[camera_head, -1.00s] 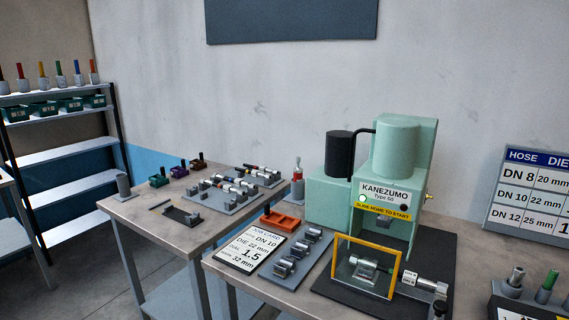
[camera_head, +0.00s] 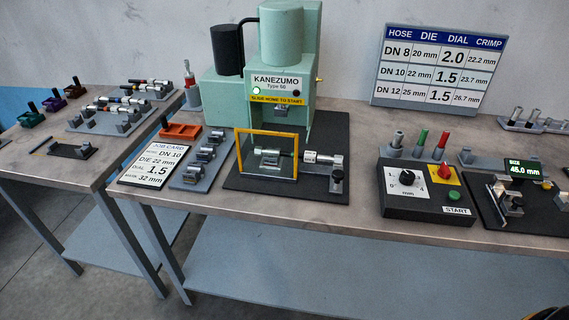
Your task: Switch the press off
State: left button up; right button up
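The mint green press (camera_head: 228,88), labelled KANEZUMO, stands on the bench with a small pale round light (camera_head: 257,91) glowing on its front. A yellow-framed clear guard (camera_head: 267,172) stands before its die area. A metal fitting (camera_head: 325,158) lies at the guard's right side. Neither gripper shows clearly; a dark shape at the bottom right corner is too cut off to identify.
A gauge with a green display (camera_head: 523,169) reading 45.0 mm stands right of the control box. Coloured markers (camera_head: 420,140) stand behind the box. A job card (camera_head: 153,163), die blocks (camera_head: 205,155) and an orange tray (camera_head: 181,131) lie left of the press.

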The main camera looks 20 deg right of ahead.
aim_at(443, 172)
jog(key=k+l+z, duration=0.1)
jog(key=z, duration=1.45)
